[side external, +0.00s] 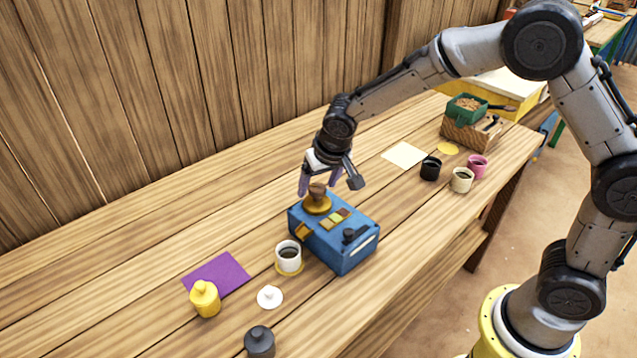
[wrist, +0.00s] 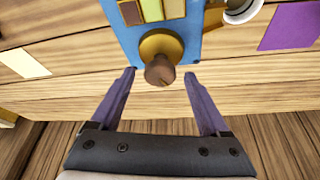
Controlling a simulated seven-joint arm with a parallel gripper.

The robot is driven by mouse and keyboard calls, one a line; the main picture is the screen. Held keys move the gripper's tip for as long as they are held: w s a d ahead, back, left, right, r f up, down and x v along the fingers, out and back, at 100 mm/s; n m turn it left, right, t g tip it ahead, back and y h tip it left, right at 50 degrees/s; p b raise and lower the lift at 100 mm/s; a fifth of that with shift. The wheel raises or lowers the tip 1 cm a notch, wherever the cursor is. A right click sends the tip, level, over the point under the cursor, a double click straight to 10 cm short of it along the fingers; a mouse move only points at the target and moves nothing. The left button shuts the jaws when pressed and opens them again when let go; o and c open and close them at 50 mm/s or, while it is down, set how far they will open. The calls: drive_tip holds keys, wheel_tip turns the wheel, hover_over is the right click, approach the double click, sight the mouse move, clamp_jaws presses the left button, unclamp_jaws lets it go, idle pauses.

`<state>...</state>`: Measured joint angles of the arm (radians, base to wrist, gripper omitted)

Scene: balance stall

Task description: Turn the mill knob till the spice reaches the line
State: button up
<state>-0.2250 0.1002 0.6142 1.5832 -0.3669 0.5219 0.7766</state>
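The blue mill box (side external: 340,244) stands on the wooden bench. Its brown knob (side external: 317,190) sits on a round gold base (side external: 318,206) on the top at the left; the knob also shows in the wrist view (wrist: 160,71). My gripper (side external: 326,188) is above and around the knob. In the wrist view the two purple fingers (wrist: 160,74) are wide apart, one on each side of the knob, with gaps between. A white cup (side external: 288,256) with dark content stands on a yellow disc at the left of the mill. I cannot make out a fill line.
A yellow jar (side external: 205,298), white lid (side external: 270,297), dark jar (side external: 260,341) and purple cloth (side external: 217,275) lie at the left front. Black (side external: 430,169), cream (side external: 462,180) and pink (side external: 478,167) cups stand at the right, near a wicker box (side external: 468,130) with a green tray.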

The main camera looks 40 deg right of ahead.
drive_tip(key=shift+r, duration=0.1)
drive_tip(key=v, duration=1.3)
drive_tip(key=shift+s+r, duration=0.2)
drive_tip(key=shift+r, duration=0.05)
drive_tip(key=s+d+r+m+t, duration=0.1)
drive_tip(key=s+d+r+t, duration=0.1)
drive_tip(key=s+d+r, duration=0.8)
drive_tip(key=s+a+f+n, duration=0.1)
drive_tip(key=s+f+n, duration=0.1)
drive_tip(key=s+f, duration=0.2)
drive_tip(key=s+a+f+n+y, duration=0.1)
drive_tip(key=s+f, duration=0.3)
drive_tip(key=s, duration=0.7)
drive_tip(key=shift+s+f+n+g, duration=0.2)
drive_tip(key=shift+f+n+g, duration=0.1)
drive_tip(key=shift+n, duration=0.2)
